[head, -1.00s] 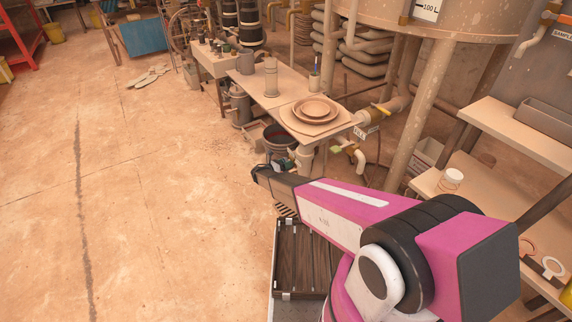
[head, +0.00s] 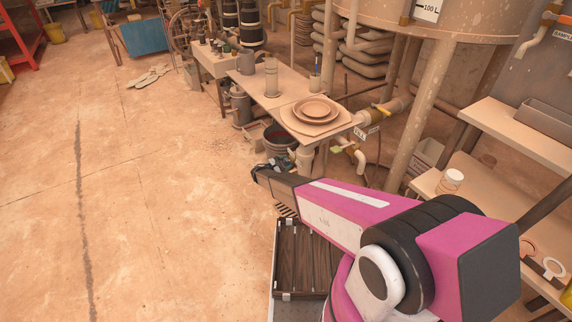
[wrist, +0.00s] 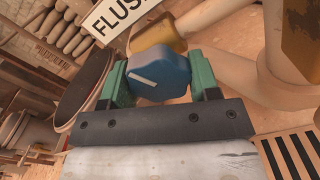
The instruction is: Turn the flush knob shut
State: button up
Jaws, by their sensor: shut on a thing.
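The flush knob (wrist: 158,74) is blue with a white line on its face, and it shows large in the wrist view. The line lies near level in that view, slightly tilted. My gripper (wrist: 157,68) has green fingers, one on each side of the knob, and is shut on it. A white sign (wrist: 118,18) reading "FLUS", its end cut off, is just behind the knob. A brass-coloured valve part (wrist: 158,35) shows behind the knob. In the head view my forearm hides the knob.
In the wrist view a dark round bucket (wrist: 84,88) is left of the fingers, and pale pipes (wrist: 238,62) are at right. In the head view a bench (head: 295,92) with stacked dishes (head: 314,110) stands beyond my arm. Open floor (head: 150,200) lies to the left.

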jog(key=shift+m, duration=1.1)
jog(key=shift+a, duration=0.1)
jog(key=o, duration=0.9)
jog(key=shift+a, duration=0.1)
jog(key=v, duration=1)
jog(key=shift+s+a, duration=0.2)
jog(key=shift+s, duration=0.05)
